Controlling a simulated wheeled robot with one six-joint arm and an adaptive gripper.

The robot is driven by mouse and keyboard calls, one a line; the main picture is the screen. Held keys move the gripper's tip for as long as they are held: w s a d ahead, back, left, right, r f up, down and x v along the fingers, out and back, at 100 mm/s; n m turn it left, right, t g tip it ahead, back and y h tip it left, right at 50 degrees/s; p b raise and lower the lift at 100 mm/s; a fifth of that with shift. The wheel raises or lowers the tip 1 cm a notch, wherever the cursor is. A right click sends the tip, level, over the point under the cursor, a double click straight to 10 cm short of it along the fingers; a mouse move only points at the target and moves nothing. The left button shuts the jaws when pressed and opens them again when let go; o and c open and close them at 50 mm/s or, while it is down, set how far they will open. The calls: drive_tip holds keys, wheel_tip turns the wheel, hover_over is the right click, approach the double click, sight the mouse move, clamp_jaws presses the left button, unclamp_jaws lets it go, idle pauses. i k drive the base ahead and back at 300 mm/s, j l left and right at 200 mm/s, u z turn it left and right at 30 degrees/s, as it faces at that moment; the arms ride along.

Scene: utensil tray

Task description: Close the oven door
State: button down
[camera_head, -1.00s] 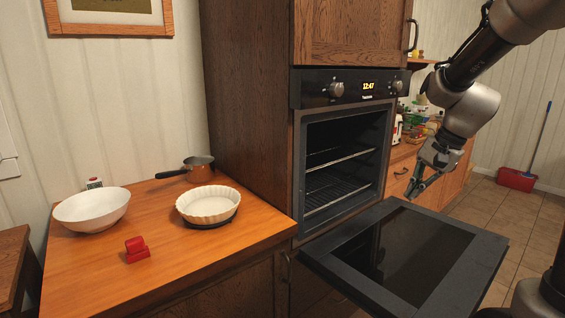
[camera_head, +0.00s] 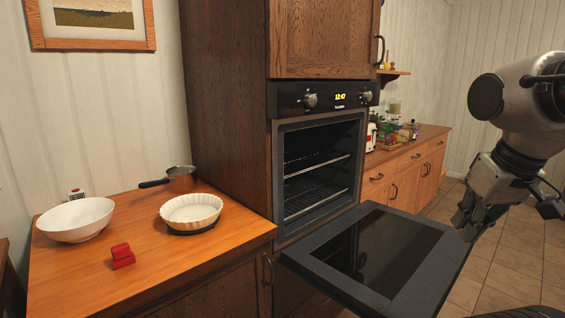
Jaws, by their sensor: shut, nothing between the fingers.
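The oven (camera_head: 320,186) is set in a tall dark wood cabinet, and its cavity with wire racks shows. The oven door (camera_head: 370,256) is folded down, lying about level in front of the oven, its dark glass facing up. My gripper (camera_head: 463,222) is at the right edge of the door, near its outer right corner. The gripper is shut and holds nothing. I cannot tell whether it touches the door. The door's underside and handle are hidden.
A wooden counter (camera_head: 140,262) at left carries a white bowl (camera_head: 75,219), a white pie dish (camera_head: 191,210), a saucepan (camera_head: 180,178) and a red object (camera_head: 122,256). A lower cabinet (camera_head: 410,170) stands behind at right. Tiled floor (camera_head: 515,262) is open at right.

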sight(375, 260)
drive_tip(key=k+u, duration=0.25)
drive_tip(key=u, duration=0.2)
drive_tip(key=k+j+u, duration=0.1)
drive_tip(key=k+u, duration=0.15)
drive_tip(key=u, duration=0.15)
drive_tip(key=l+u, duration=0.2)
drive_tip(key=l, duration=0.65)
drive_tip(key=k+l+u, duration=0.1)
drive_tip(key=l+u, duration=0.15)
drive_tip(key=l, duration=0.55)
drive_tip(key=k+l, duration=0.1)
drive_tip(key=l, duration=1.4)
drive_tip(key=k+l, duration=0.15)
drive_tip(key=l, duration=0.6)
drive_tip(key=k+j, duration=0.25)
drive_tip(key=j, duration=0.15)
drive_tip(key=k+j, duration=0.25)
drive_tip(key=j, duration=0.15)
drive_tip(key=k+j+z, duration=0.1)
drive_tip(key=k+j, duration=0.2)
drive_tip(key=j, duration=0.15)
